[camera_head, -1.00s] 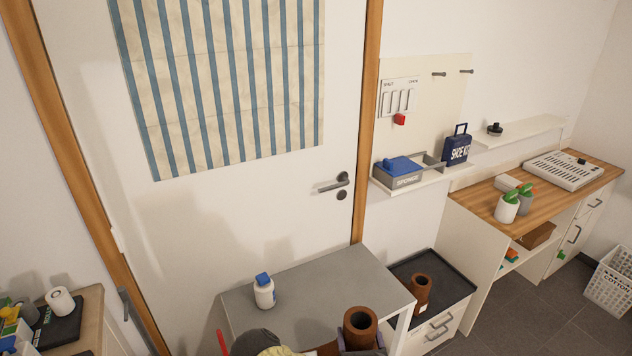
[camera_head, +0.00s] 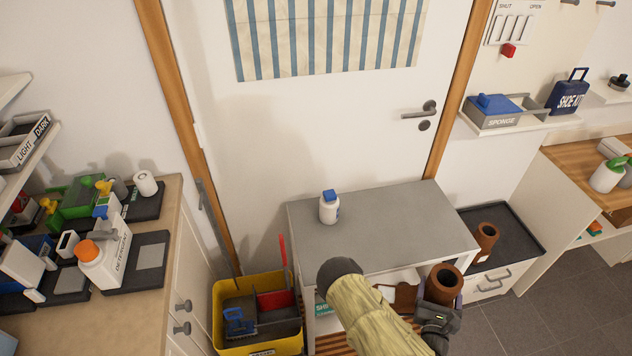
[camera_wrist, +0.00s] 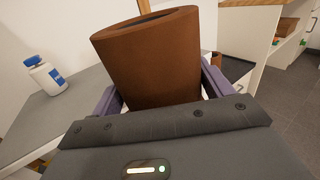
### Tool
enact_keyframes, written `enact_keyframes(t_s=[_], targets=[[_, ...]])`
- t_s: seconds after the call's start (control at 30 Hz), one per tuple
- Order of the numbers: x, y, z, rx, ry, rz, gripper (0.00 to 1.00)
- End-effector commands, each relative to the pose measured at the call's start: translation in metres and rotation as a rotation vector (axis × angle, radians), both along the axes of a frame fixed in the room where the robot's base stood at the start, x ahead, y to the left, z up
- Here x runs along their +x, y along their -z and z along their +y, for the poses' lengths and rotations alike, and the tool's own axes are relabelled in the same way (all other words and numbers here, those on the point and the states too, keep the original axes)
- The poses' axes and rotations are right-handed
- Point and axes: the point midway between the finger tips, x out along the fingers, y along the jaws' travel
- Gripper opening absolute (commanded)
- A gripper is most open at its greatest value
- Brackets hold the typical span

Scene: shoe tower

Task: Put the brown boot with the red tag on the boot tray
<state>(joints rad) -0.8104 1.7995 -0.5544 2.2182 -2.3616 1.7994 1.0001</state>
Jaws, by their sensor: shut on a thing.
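My gripper (camera_head: 440,312) is shut on a brown boot (camera_head: 444,281), held upright in front of the grey-topped bench. In the wrist view the boot's shaft (camera_wrist: 150,65) stands between the purple fingers, its open top facing up. No red tag shows on the held boot in either view. A second brown boot (camera_head: 486,240) stands on the black boot tray (camera_head: 517,235), which lies on a low white drawer unit right of the bench. The held boot is left of and nearer than the tray, apart from it.
The grey-topped bench (camera_head: 380,222) carries a white bottle with a blue cap (camera_head: 329,207). A yellow bin (camera_head: 258,345) stands left of the bench. The counter at left holds several bottles and boxes (camera_head: 105,258). The tray's right part is bare.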

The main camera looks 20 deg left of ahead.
Motion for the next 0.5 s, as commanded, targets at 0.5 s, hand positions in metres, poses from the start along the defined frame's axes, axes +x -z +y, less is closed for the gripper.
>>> enact_keyframes(t_s=[0.5], targets=[[0.068,-0.134,0.128,0.021,-0.032,-0.034,0.20]])
